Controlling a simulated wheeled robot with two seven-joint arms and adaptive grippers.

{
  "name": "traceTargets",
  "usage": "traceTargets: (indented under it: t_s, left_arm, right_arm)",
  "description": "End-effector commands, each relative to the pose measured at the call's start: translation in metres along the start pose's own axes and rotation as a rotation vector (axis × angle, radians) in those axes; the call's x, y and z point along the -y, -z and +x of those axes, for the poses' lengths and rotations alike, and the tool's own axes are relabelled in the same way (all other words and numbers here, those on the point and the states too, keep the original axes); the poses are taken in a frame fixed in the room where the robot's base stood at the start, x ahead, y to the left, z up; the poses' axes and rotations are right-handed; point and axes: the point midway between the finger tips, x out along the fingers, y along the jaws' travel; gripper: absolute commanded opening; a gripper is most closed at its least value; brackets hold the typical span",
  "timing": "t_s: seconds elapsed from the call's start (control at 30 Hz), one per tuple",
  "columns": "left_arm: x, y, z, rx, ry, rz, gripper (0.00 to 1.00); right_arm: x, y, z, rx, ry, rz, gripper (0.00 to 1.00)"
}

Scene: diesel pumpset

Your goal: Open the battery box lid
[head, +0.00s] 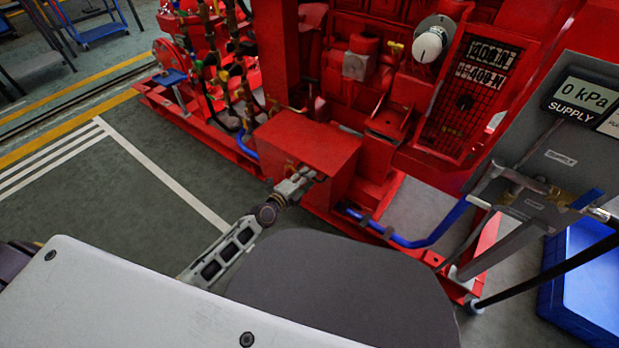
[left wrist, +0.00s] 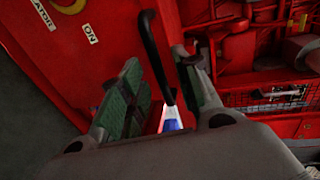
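The red battery box (head: 309,140) sits at the near edge of the red pumpset skid in the head view, its flat lid down. My left gripper (head: 318,176) is at the box's near face, just below the lid edge. In the left wrist view the left gripper (left wrist: 160,62) has its green-padded fingers apart. A thin black bar (left wrist: 152,50), which looks like a handle, runs between them, close to the right finger. I cannot tell whether it touches. A red face (left wrist: 75,50) with an "ON" label lies at the left there. My right gripper is not in view.
A blue hose (head: 405,240) runs along the skid right of the box. A grey panel with a "0 kPa" display (head: 585,97) stands at the right, above a blue bin (head: 585,275). Open floor (head: 130,195) lies to the left.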

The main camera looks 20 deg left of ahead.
Motion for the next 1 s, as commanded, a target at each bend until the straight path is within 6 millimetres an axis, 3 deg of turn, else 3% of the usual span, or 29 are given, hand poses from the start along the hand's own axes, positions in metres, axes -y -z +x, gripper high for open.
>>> traceTargets:
  t_s: [0.3,0.67,0.93,1.0]
  left_arm:
    - [0.000,0.000,0.022,0.001,0.000,-0.001,0.32]
    - [0.000,0.000,0.024,0.000,-0.001,0.000,0.32]
    - [0.000,0.000,0.024,0.000,-0.001,0.000,0.01]
    - [-0.001,0.000,0.024,0.000,-0.001,0.000,0.00]
  right_arm:
    - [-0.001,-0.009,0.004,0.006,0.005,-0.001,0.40]
    - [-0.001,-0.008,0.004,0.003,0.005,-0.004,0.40]
    - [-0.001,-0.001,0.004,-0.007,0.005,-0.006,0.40]
    - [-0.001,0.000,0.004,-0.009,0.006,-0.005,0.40]
